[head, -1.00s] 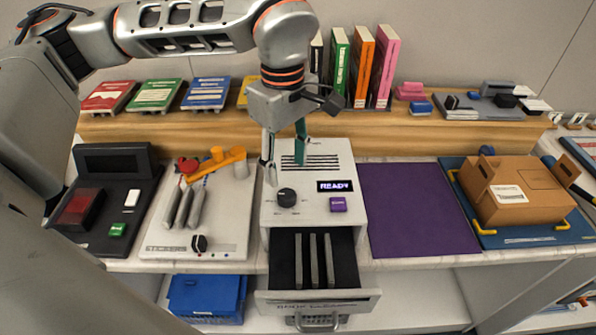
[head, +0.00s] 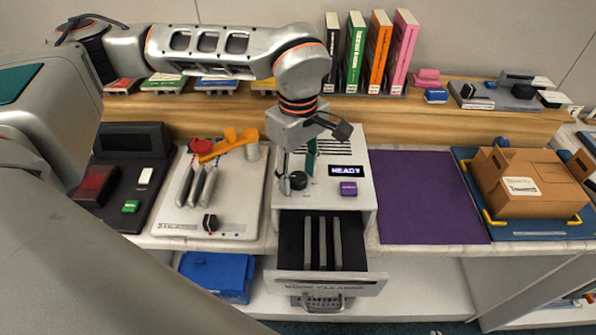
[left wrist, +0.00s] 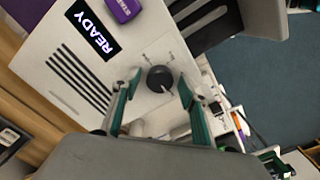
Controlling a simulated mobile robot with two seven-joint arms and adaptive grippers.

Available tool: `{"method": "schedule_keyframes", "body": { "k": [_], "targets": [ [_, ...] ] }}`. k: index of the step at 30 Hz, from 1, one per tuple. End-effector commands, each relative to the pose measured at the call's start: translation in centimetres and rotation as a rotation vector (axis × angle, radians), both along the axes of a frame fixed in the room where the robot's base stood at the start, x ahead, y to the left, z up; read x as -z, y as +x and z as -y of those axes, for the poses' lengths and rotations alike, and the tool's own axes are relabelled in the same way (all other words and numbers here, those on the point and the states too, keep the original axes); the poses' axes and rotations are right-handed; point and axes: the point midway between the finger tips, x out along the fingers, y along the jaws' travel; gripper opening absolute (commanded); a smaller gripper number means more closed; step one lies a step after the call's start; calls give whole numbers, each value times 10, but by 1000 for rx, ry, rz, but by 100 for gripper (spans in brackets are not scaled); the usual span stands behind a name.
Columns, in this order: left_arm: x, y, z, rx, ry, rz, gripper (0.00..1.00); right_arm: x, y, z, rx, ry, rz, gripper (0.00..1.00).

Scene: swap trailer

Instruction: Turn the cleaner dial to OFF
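The cleaner (head: 355,205) is a white box with a vented top, a lit READY display (head: 349,170) and a purple button (head: 348,188). Its round black dial (head: 298,180) is on the sloped panel, left of the display. My left gripper (head: 297,186) is lowered at the dial. In the left wrist view the dial (left wrist: 160,79) lies between the open fingertips (left wrist: 158,82), with gaps on both sides; I cannot tell whether either finger touches it. The dial's printed labels are too small to read. My right gripper is not in view.
The cleaner's front drawer (head: 330,284) is pulled out and holds several upright slats. A white board with tools (head: 235,207) stands left, a purple mat (head: 425,200) and a cardboard box (head: 525,185) right. Books (head: 356,52) stand on the shelf behind.

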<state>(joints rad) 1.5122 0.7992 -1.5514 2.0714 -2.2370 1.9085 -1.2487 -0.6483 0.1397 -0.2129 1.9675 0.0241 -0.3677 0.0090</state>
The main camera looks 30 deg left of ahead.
Motion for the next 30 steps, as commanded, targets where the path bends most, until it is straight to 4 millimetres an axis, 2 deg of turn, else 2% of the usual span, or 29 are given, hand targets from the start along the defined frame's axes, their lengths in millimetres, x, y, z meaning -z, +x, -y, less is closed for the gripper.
{"method": "schedule_keyframes", "body": {
  "k": [1, 3, 4, 17, 30],
  "targets": [
    [0, 0, 0, 0, 0, 0, 27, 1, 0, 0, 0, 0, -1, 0],
    [0, 0, 0, 0, 0, 0, 9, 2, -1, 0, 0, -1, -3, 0],
    [0, 0, 0, 0, 0, 0, 7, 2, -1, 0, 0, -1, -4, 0],
    [0, 0, 0, -62, 0, 0, 7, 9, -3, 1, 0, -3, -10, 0],
    [1, 0, 0, -413, 0, 0, 7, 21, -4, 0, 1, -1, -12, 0]
  ]
}}
